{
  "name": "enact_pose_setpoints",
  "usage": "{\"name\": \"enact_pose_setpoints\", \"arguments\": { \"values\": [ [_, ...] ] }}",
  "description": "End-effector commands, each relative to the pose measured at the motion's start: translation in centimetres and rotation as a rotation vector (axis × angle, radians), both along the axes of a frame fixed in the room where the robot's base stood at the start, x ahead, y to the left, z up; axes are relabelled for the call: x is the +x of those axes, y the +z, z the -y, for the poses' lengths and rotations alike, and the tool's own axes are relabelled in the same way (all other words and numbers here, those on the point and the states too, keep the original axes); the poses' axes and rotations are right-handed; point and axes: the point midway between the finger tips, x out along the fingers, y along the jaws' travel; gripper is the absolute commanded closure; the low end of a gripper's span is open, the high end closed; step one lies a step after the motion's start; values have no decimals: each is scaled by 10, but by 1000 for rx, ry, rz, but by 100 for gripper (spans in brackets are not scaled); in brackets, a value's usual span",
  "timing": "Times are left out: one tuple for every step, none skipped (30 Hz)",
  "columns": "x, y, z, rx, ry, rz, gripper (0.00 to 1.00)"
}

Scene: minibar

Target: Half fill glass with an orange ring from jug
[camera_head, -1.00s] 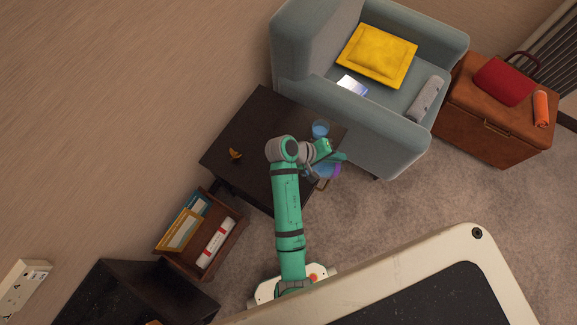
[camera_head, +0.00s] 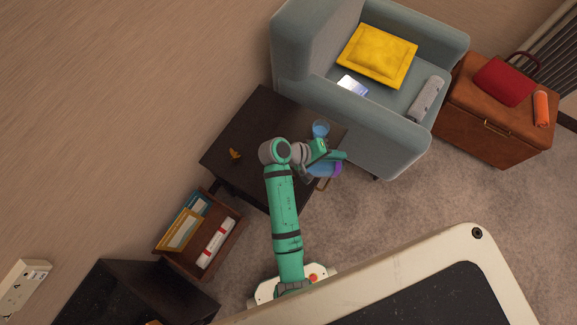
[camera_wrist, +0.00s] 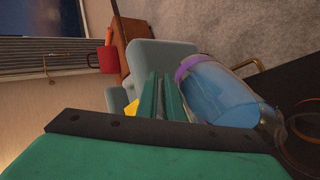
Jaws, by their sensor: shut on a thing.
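The jug (camera_head: 326,170) is clear, with blue contents and a purple rim, and is partly hidden under my gripper (camera_head: 339,156) at the right end of the dark table. In the wrist view the jug (camera_wrist: 222,96) lies slanted across the picture beside my fingers, with its purple rim at upper left. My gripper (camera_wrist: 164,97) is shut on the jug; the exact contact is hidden. A glass (camera_head: 320,128) looking blue stands on the table just behind my gripper. I cannot make out an orange ring on it. A thin orange-brown curve shows at the wrist view's right edge, unclear.
The dark table (camera_head: 255,125) also bears a small orange item (camera_head: 235,153) at left. A grey-blue armchair (camera_head: 385,150) with a yellow cushion (camera_head: 377,56) stands close behind and right. A rack with books (camera_head: 212,245) stands at lower left. Carpet at right is free.

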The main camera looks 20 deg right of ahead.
Motion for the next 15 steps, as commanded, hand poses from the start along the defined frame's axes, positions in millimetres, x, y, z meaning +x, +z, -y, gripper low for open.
{"name": "enact_pose_setpoints", "arguments": {
  "values": [
    [1,2,0,-7,0,1,100],
    [1,2,0,-10,0,0,100],
    [1,3,0,-13,0,0,100],
    [1,3,-1,-16,0,0,100],
    [1,3,-1,-19,0,-1,100],
    [1,4,-1,-23,0,-1,100],
    [1,4,-1,-25,0,-1,100],
    [1,5,-1,-28,0,-2,100],
    [1,5,-2,-32,0,-2,100],
    [1,6,-2,-34,0,-3,100],
    [0,6,-2,-36,-1,-2,100],
    [0,6,-2,-38,-1,-2,100],
    [0,6,-2,-40,-1,-2,100],
    [0,7,-2,-41,-1,-3,100],
    [1,7,-2,-43,-1,-3,100]
  ]
}}
